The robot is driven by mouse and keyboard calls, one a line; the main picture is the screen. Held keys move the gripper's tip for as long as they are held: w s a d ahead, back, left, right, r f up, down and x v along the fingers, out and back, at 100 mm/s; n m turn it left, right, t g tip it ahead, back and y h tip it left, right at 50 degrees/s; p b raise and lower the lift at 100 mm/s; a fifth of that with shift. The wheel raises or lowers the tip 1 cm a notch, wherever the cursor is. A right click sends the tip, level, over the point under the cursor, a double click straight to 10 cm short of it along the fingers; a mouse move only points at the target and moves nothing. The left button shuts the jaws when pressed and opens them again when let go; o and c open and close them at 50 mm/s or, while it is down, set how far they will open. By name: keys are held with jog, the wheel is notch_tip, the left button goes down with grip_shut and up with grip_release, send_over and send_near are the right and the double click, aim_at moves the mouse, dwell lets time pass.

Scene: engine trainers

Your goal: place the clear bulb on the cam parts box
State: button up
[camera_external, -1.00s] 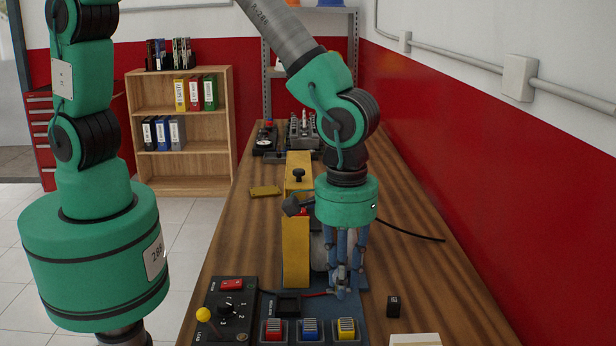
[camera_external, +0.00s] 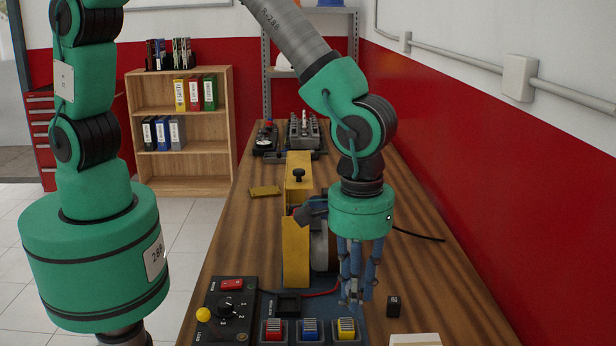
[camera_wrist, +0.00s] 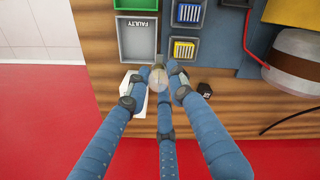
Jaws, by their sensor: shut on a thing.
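My gripper (camera_external: 354,298) has blue fingers that point down above the right part of the control panel. In the wrist view my gripper (camera_wrist: 158,76) is shut on a small clear bulb (camera_wrist: 158,84), held between the fingertips. The bulb is too small to make out well in the external view. A white box (camera_external: 415,341) stands at the bottom edge of the external view, right of the panel. It also shows in the wrist view (camera_wrist: 139,103), partly behind a finger. I cannot read a label on it, so I cannot tell if it is the cam parts box.
A small black cube (camera_external: 393,306) sits right of my gripper. A grey tray marked FAULTY (camera_wrist: 138,42) adjoins a green tray (camera_wrist: 137,4). Red, blue and yellow switches line the panel. A yellow stand (camera_external: 296,255) is to the left. The wooden bench (camera_external: 435,270) is clear on the right.

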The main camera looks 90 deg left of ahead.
send_over(422, 344)
jog(key=shift+f, duration=0.6)
jog(key=shift+f+b, duration=0.45)
jog(key=shift+f, duration=1.3)
jog(key=shift+f, duration=0.1)
jog(key=o, duration=0.9)
jog(key=shift+c, duration=0.2)
